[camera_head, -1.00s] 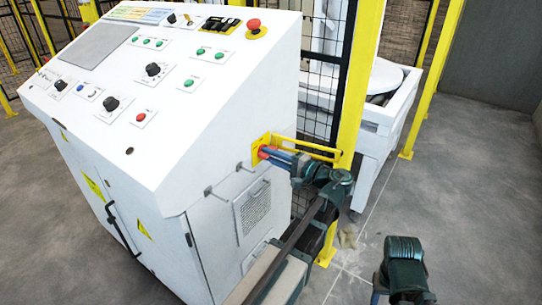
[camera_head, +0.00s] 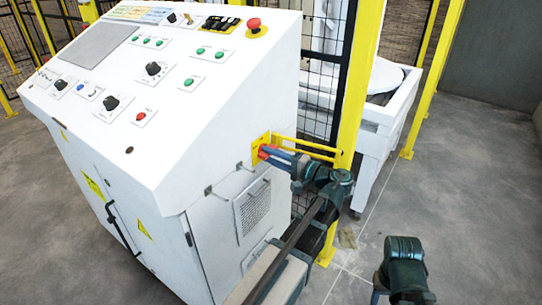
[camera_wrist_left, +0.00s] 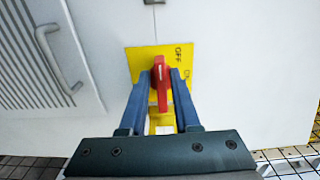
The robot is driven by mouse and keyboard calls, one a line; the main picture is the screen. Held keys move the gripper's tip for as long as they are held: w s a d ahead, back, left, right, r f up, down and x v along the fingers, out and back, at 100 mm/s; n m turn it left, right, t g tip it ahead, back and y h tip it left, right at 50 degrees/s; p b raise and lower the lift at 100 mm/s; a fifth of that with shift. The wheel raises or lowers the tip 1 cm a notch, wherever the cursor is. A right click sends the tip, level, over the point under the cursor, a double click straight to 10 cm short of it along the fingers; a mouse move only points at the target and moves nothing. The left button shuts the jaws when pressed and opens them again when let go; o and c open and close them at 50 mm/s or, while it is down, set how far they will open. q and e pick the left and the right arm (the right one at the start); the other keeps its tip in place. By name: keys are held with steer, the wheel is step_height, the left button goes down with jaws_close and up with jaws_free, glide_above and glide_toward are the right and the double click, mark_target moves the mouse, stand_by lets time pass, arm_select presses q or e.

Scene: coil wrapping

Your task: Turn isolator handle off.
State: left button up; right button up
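The isolator handle is a small red grip on a yellow plate on the side of the white cabinet. In the left wrist view the red handle (camera_wrist_left: 160,82) stands upright in the picture, over the yellow plate (camera_wrist_left: 140,60) marked OFF and ON. My left gripper (camera_wrist_left: 161,76) has its blue fingers on both sides of the handle, closed in on it. In the head view the left gripper (camera_head: 272,153) reaches the yellow plate (camera_head: 258,151), and little of the red handle (camera_head: 264,154) shows. My right gripper is not clearly in view; only a dark arm part shows at lower right.
The white cabinet (camera_head: 130,170) with buttons and knobs fills the left. A yellow guard bar (camera_head: 305,143) runs just beyond the gripper, beside a yellow post (camera_head: 357,90) and black mesh. The grey floor (camera_head: 470,170) at right is open.

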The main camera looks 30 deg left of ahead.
arm_select(q)
steer(key=shift+o, duration=0.8)
steer(key=s+d, duration=0.1)
steer(key=d, duration=1.2)
steer(key=shift+d, duration=0.4)
steer(key=s+a+f+h, duration=0.3)
steer(key=a+f+h, duration=0.15)
steer(key=f, duration=0.45)
steer(key=s+d+f+h, duration=0.3)
steer(key=d+f+h, duration=0.2)
steer(key=f+h, duration=0.15)
steer(key=s+d+f+h, duration=0.3)
steer(key=d+f+h, duration=0.2)
steer(key=f+h, duration=0.15)
steer(key=s+d+r+m+p, duration=0.1)
steer(key=d+r+p, duration=0.2)
steer(key=r+p, duration=0.4)
steer(key=s+d+r+m+g+p, duration=0.1)
steer(key=s+d+r+p, duration=0.1)
steer(key=d+r+p, duration=0.2)
steer(key=s+d+r+m+p, duration=0.1)
steer(key=d+r+p, duration=0.3)
steer(key=r+p, duration=0.6)
steer(key=shift+s+r+y, duration=0.35)
steer(key=shift+s, duration=0.35)
